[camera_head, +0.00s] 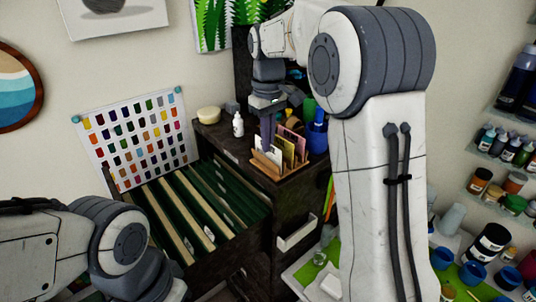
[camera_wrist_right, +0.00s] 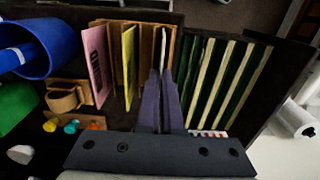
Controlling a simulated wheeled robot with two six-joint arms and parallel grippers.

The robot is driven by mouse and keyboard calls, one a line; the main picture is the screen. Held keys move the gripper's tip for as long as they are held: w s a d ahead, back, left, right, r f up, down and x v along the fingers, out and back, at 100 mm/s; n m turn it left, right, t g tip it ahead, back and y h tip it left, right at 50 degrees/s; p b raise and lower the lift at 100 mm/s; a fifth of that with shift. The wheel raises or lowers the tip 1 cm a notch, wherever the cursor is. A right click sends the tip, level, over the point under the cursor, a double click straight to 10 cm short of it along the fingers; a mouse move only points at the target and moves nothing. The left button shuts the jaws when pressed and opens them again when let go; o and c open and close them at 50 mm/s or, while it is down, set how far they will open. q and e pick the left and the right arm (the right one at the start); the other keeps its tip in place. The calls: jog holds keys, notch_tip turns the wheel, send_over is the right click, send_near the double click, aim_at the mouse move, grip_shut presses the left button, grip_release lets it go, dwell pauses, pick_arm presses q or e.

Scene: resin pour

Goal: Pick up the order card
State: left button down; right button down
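A wooden card rack (camera_head: 265,165) stands on the dark cabinet top. It holds a pink card (camera_wrist_right: 98,65) and a yellow card (camera_wrist_right: 128,62), with dark lettering on the pink one. Both also show in the head view, the pink card (camera_head: 292,137) behind. A thin white card (camera_wrist_right: 163,42) stands edge-on at the right of the rack. My right gripper (camera_wrist_right: 161,76) points down at the rack, with its narrow fingers close together on the white card; it also shows in the head view (camera_head: 267,145). My left gripper is out of view; only its arm shows at lower left.
A blue cup (camera_wrist_right: 48,48) stands beside the rack. A white bottle (camera_head: 238,125) and a pale round tub (camera_head: 209,115) are on the cabinet top. An open drawer with green files (camera_head: 205,205) lies left of the rack. Shelves of jars line the right wall.

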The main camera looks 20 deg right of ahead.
jog(key=shift+r, duration=0.1)
dwell(0.3)
jog(key=shift+r+b, duration=0.35)
jog(key=shift+r, duration=0.3)
notch_tip(320, 180, up, 2)
jog(key=shift+r+b, duration=0.25)
jog(key=shift+b, duration=0.15)
jog(key=s+d+r+b, duration=0.3)
jog(key=s+d+r, duration=0.3)
jog(key=s, duration=0.3)
jog(key=shift+s+d+r+b, duration=0.3)
jog(key=shift+d+r+b, duration=0.1)
jog(key=shift+r, duration=0.1)
